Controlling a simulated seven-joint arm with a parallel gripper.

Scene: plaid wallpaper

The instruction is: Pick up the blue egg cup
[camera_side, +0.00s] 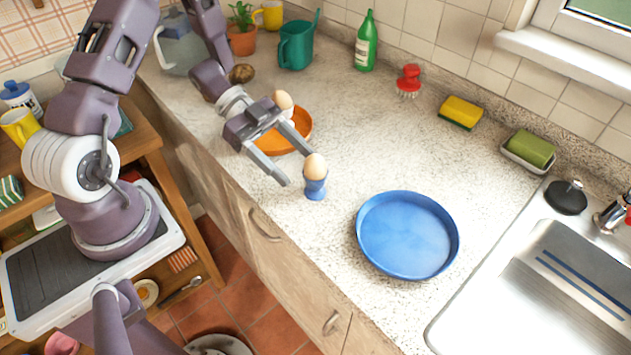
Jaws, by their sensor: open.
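The blue egg cup (315,187) stands upright on the speckled counter near its front edge, with a brown egg (316,166) sitting in it. My gripper (299,169) is open, with its two fingers pointing toward the egg cup. One fingertip is in front and to the left of the cup, and the other is behind it near the egg. I cannot tell whether either finger touches the cup or egg.
An orange plate (299,138) lies behind my gripper, with another egg (283,99) showing above my gripper. A blue round tray (407,236) lies to the right, before the sink (470,318). A green bottle (366,42), red brush (408,80) and yellow sponge (461,112) stand along the back.

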